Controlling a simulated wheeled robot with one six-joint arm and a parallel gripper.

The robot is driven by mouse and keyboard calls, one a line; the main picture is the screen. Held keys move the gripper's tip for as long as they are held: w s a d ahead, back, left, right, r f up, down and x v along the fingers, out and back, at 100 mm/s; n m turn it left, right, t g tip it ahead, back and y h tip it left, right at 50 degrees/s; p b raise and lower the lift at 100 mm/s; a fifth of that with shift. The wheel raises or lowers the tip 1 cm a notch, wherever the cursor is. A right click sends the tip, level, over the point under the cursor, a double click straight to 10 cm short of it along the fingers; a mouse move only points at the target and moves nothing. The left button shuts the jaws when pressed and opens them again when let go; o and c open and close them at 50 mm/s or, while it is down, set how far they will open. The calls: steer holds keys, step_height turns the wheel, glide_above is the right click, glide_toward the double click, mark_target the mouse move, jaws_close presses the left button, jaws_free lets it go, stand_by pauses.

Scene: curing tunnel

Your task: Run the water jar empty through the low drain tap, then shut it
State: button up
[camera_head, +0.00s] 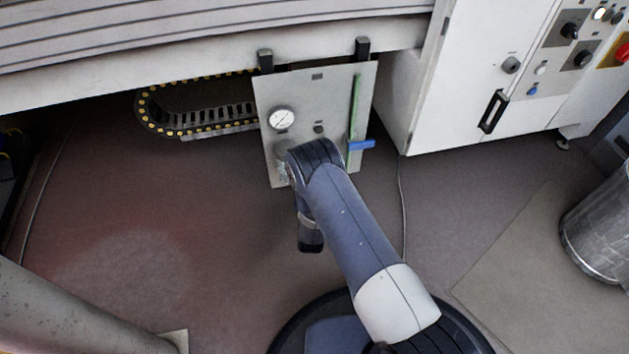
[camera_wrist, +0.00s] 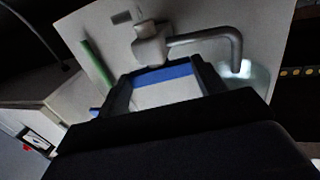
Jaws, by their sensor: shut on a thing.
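In the wrist view a grey tap (camera_wrist: 150,45) stands out from a pale panel, with its bent spout (camera_wrist: 236,48) pointing off to the right. My gripper (camera_wrist: 164,80) is shut on the tap's blue handle (camera_wrist: 165,73), which lies across between the dark fingers. A pale, shiny, see-through patch (camera_wrist: 255,78) shows near the spout's end; I cannot tell whether it is the water jar or its water level. In the head view my arm hides the gripper and the tap on the panel (camera_head: 340,95).
The panel carries a round gauge (camera_head: 282,118), a green upright tube (camera_head: 354,105) and another blue lever (camera_head: 361,145) at its right. A cable chain (camera_head: 200,115) lies left. A white cabinet (camera_head: 470,80) and metal drum (camera_head: 600,230) stand right.

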steer(key=o, duration=1)
steer(key=s+p, duration=0.3)
steer(key=s, duration=0.7)
steer(key=shift+s+p, duration=0.4)
steer(key=shift+c, duration=0.6)
